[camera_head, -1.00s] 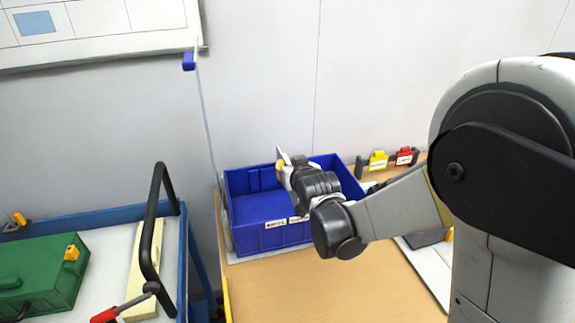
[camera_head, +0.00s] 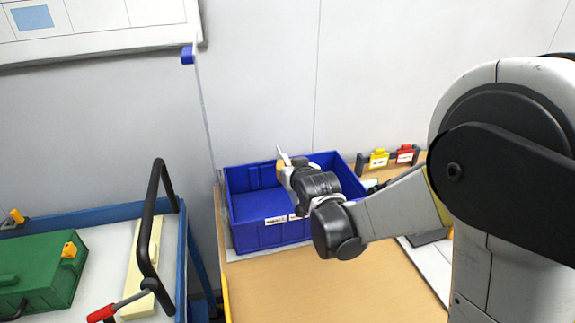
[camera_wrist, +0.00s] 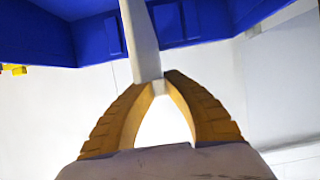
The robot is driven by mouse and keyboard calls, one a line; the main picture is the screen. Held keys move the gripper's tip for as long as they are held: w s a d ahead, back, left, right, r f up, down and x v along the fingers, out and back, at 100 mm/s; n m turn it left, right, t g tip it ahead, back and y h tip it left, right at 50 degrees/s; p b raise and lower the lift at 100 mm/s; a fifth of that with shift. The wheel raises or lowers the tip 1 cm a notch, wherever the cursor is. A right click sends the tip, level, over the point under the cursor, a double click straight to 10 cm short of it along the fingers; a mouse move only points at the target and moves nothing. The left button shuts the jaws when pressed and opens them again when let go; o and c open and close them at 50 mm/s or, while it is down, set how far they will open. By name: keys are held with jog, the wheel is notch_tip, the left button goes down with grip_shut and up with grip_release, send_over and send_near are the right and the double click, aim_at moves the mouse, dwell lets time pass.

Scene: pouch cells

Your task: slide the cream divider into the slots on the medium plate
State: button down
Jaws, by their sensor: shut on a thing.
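My gripper (camera_head: 284,172) is over the blue bin (camera_head: 268,236) in the head view, partly hidden by my own wrist. It is shut on the cream divider (camera_head: 281,154), a thin pale piece that sticks up past the fingertips. In the wrist view, the two orange-yellow fingers (camera_wrist: 159,82) pinch one end of the divider (camera_wrist: 139,38), and its far part runs out of the top of the picture. The blue bin wall (camera_wrist: 85,40) shows behind it. I cannot make out the slots or tell which surface is the medium plate.
The bin stands on a wooden table (camera_head: 330,285) against a wall. Yellow (camera_head: 379,158) and red (camera_head: 405,153) tagged items stand behind it at right. A blue-framed cart (camera_head: 95,214) at left carries a green case (camera_head: 40,270). The table front is clear.

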aim_at(298, 202)
jog(key=shift+f+b, duration=1.8)
jog(key=shift+f, duration=0.35)
jog(key=shift+f, duration=2.35)
jog(key=c, duration=1.5)
grip_release()
jog(key=v, duration=1.2)
jog(key=shift+r, duration=0.1)
jog(key=shift+d, duration=0.1)
